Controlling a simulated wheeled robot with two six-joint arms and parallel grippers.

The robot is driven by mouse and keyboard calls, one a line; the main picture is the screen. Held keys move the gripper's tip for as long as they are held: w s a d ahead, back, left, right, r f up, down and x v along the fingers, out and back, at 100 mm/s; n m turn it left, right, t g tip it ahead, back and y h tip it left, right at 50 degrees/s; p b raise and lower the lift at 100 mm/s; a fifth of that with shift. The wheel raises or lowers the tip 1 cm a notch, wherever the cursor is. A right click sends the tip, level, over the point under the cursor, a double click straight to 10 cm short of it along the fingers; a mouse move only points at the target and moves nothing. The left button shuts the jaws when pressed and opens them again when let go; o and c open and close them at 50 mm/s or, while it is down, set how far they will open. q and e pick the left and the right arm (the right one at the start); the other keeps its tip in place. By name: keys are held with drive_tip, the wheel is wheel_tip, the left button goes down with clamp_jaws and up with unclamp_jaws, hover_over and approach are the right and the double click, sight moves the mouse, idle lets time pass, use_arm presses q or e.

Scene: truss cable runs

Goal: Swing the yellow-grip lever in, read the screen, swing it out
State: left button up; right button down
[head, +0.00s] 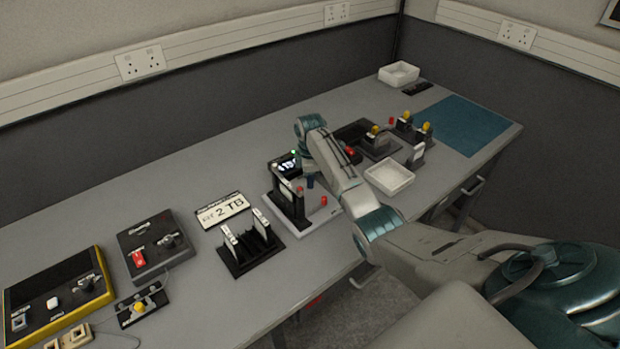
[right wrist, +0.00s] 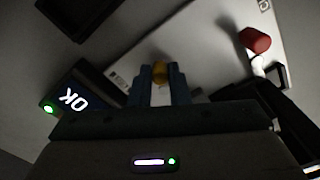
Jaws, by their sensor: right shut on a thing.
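My right gripper (right wrist: 160,80) is shut on the yellow grip (right wrist: 159,70) of a lever on a pale base plate (right wrist: 205,45). In the head view my right arm hides the yellow grip, and a fingertip of the right gripper (head: 310,181) shows beside the device. The small dark screen (right wrist: 78,102) shows "OK", turned about in the right wrist view, with a lit green light (right wrist: 48,108) beside it. In the head view the screen (head: 288,164) is lit but too small to read surely. How far the lever is swung is hard to tell. My left gripper is out of view.
A red knob (head: 324,201) stands on the plate's front corner. A white tray (head: 389,177) and black fixtures with yellow knobs (head: 426,128) lie to the right.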

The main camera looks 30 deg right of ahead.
drive_tip(key=p, duration=0.1)
drive_tip(key=m+p, duration=0.1)
drive_tip(key=shift+s+a+r+p, duration=0.1)
drive_tip(key=shift+s+r+p, duration=0.05)
drive_tip(key=shift+r+p, duration=0.2)
drive_tip(key=shift+s+f+m+p, duration=0.1)
drive_tip(key=shift+f+m+p, duration=0.15)
drive_tip(key=shift+m+p, duration=0.4)
drive_tip(key=shift+m, duration=0.25)
drive_tip(key=c, duration=1.4)
unclamp_jaws()
drive_tip(key=shift+o, duration=0.2)
